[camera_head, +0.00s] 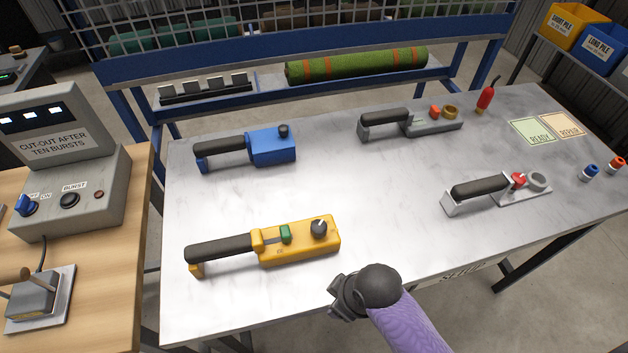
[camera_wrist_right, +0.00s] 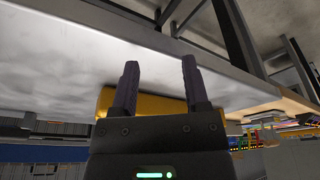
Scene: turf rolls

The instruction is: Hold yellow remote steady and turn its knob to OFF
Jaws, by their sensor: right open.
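The yellow remote (camera_head: 298,243) lies on the pale bench top near its front edge. Its black handle (camera_head: 222,248) points left. A green switch (camera_head: 285,234) and a dark round knob (camera_head: 319,228) with a pale pointer mark sit on its body. My right gripper (camera_head: 336,296) hovers near the bench's front edge, in front of the remote's knob end and apart from it. In the right wrist view its two fingers (camera_wrist_right: 160,72) are spread with nothing between the tips; part of the yellow remote (camera_wrist_right: 160,107) shows behind them. My left gripper is not in view.
A blue remote (camera_head: 272,148) and two grey ones (camera_head: 432,124) (camera_head: 525,191) lie elsewhere on the bench. A red bottle (camera_head: 486,98) stands at the back right. A control box (camera_head: 85,185) is on the wooden table at left. The bench's middle is clear.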

